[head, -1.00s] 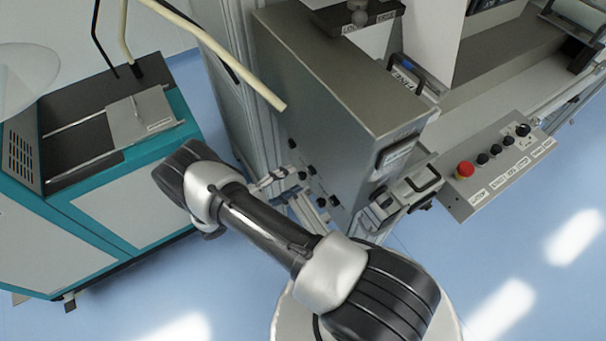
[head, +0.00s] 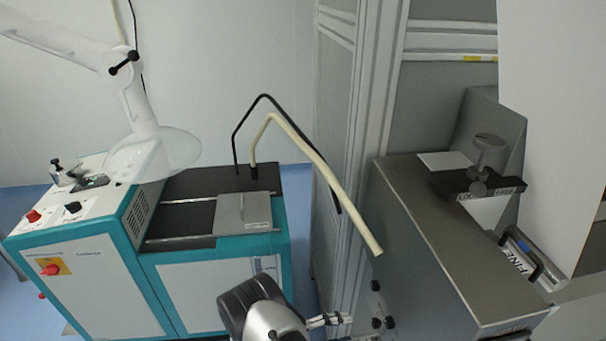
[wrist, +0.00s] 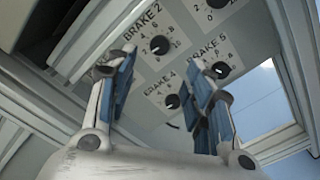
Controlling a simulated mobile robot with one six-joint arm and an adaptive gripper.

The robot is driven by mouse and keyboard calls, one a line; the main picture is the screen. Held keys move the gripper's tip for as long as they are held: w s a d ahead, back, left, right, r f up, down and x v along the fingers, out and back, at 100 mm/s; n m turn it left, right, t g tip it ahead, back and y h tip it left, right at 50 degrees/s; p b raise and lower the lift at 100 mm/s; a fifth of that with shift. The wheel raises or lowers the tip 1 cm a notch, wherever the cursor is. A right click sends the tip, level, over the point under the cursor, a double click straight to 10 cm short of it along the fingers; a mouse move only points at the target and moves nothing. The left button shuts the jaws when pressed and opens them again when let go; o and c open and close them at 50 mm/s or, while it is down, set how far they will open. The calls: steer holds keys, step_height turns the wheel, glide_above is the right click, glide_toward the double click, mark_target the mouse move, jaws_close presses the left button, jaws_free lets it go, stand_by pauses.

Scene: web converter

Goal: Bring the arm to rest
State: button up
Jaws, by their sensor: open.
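My gripper (wrist: 160,105) is open and empty in the wrist view, its two blue-padded fingers spread apart. Behind them is a grey panel (wrist: 150,108) with several black brake knobs, among them the brake 2 knob (wrist: 159,45) and the brake 4 knob (wrist: 172,101). I cannot tell how far the fingertips are from the panel, but nothing lies between them. In the head view, part of my arm shows at the bottom, and my gripper (head: 338,319) is beside the left side of the grey machine box (head: 445,245), near its black knobs.
A teal and grey cabinet (head: 205,290) with a clear hood (head: 150,155) above it stands at the left. A cream bent tube (head: 310,155) and a black one reach towards the grey box. A metal frame post (head: 370,110) stands behind. Blue floor shows at far left.

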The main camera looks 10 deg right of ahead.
steer(key=s+d+r+m+g+y, duration=0.1)
steer(key=s+r+m+g+y, duration=0.3)
steer(key=r, duration=0.7)
steer(key=w+d+r+m+y, duration=0.1)
steer(key=r+y, duration=0.4)
steer(key=r, duration=0.6)
steer(key=s+a+r+m+t+y, duration=0.2)
steer(key=s+r+t+y, duration=0.6)
steer(key=s+r, duration=0.6)
steer(key=shift+s+a+m+y, duration=0.3)
steer(key=shift+s+a+y, duration=0.2)
steer(key=shift+s, duration=0.6)
